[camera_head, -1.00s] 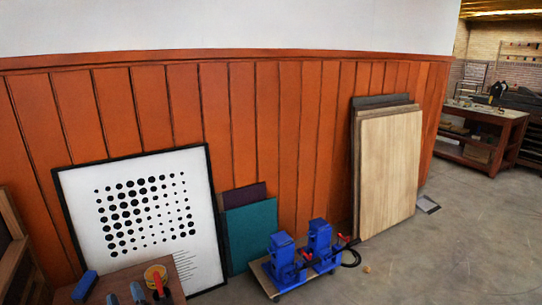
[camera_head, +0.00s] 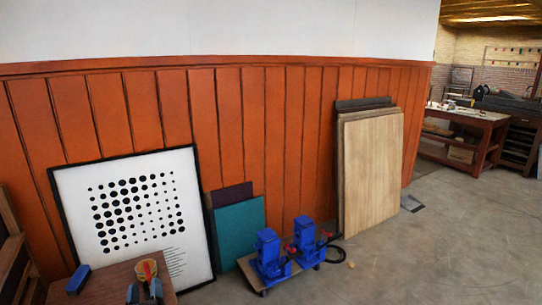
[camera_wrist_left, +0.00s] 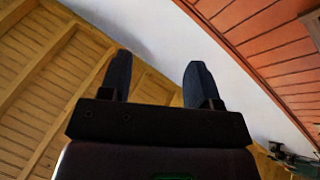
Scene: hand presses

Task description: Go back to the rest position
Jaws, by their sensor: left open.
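My left gripper (camera_head: 145,292) shows at the bottom edge of the head view, in front of the low brown tabletop. In the left wrist view its two dark blue fingers (camera_wrist_left: 158,80) are spread apart with nothing between them. They point up toward the ceiling and upper wall. My right gripper is not in view.
A brown tabletop (camera_head: 103,287) holds a blue block (camera_head: 78,279) and a yellow round item with red (camera_head: 147,268), partly behind my gripper. Two blue hand presses (camera_head: 268,250) stand on a low wheeled board. A framed dot poster (camera_head: 90,180) leans on the wall. The floor at right is clear.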

